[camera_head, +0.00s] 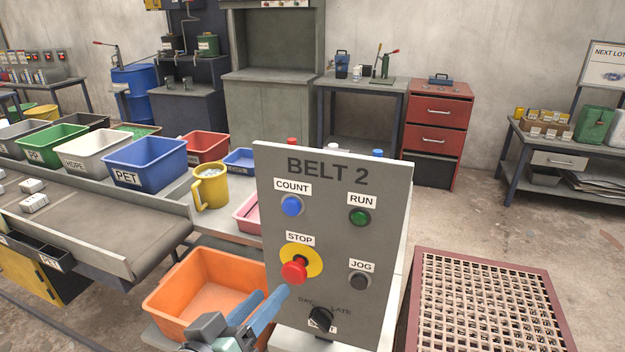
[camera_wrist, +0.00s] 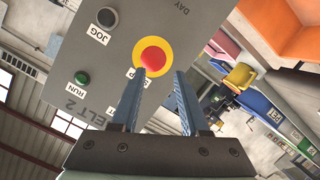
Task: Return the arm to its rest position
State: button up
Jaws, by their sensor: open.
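My gripper (camera_head: 268,306) is in front of the lower left of the grey BELT 2 panel (camera_head: 334,184), near the red STOP button (camera_head: 294,271) on its yellow ring. In the wrist view, the two blue fingers of my gripper (camera_wrist: 157,95) are parted with nothing between them. The STOP button (camera_wrist: 153,59) shows just beyond the fingertips in that view. I cannot tell whether a finger touches the panel. The rest of my arm is mostly outside the head view.
An orange bin (camera_head: 208,290) stands beside my gripper, left of the panel. A yellow mug (camera_head: 210,188) and a blue PET bin (camera_head: 146,163) are behind it. A red-framed grate (camera_head: 487,305) is to the right of the panel. Open floor lies behind the grate.

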jog(key=w+d+r+m+t+y+p, duration=0.1)
jog(key=d+r+t+y+p, duration=0.15)
jog(key=r, duration=1.15)
jog(key=d+r+t+y+p, duration=0.1)
jog(key=r+t, duration=0.3)
jog(key=r, duration=1)
jog(key=s+d+r+t+y+p, duration=0.1)
jog(key=s+d+r+t, duration=0.1)
jog(key=s+r, duration=0.3)
jog(key=s+d+r+t+y+p, duration=0.1)
jog(key=s+r+t, duration=0.4)
jog(key=r, duration=0.8)
jog(key=shift+s+d+m, duration=0.4)
jog(key=shift+s+d, duration=0.05)
jog(key=shift+d, duration=0.05)
jog(key=shift+r, duration=0.1)
